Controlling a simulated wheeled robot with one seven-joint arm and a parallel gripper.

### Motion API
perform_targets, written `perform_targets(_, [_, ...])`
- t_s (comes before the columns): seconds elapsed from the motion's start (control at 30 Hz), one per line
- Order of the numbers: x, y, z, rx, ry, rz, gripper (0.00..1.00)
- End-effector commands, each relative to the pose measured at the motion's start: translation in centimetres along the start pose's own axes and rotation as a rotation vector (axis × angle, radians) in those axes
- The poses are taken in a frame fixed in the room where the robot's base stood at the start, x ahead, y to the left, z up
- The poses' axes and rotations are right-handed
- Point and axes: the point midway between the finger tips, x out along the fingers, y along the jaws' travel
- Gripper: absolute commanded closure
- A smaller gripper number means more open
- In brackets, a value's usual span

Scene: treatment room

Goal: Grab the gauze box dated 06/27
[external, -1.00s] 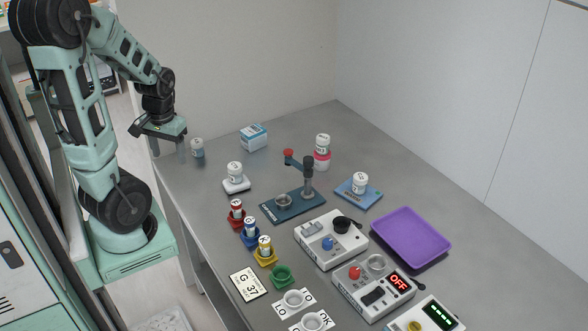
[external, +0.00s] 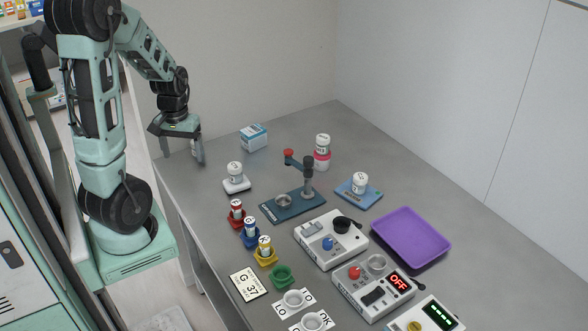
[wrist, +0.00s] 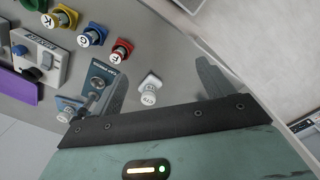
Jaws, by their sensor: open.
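A blue and white box (external: 254,137) stands near the back edge of the table in the external view. It may be the gauze box, but no date on it can be read. My gripper (external: 184,158) is open and empty at the table's back left corner, left of the box and apart from it. In the wrist view my two fingers (wrist: 163,85) are spread apart. The blue and white box does not show there.
White-capped bottles stand on a white pad (external: 236,186), a pink-banded base (external: 322,160) and a blue pad (external: 358,193). A blue lever stand (external: 292,205) is mid-table. Coloured holders, white devices (external: 331,238) and a purple tray (external: 410,237) lie nearer. Bare table lies around the box.

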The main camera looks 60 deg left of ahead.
Motion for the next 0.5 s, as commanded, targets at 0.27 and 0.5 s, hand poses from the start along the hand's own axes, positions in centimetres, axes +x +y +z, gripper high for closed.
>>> perform_targets(0.27, [7.8,6.1,-7.7,-0.362,-0.16,0.244,0.2])
perform_targets(0.5, [12.9,11.9,-14.9,-0.737,-0.332,0.596,0.2])
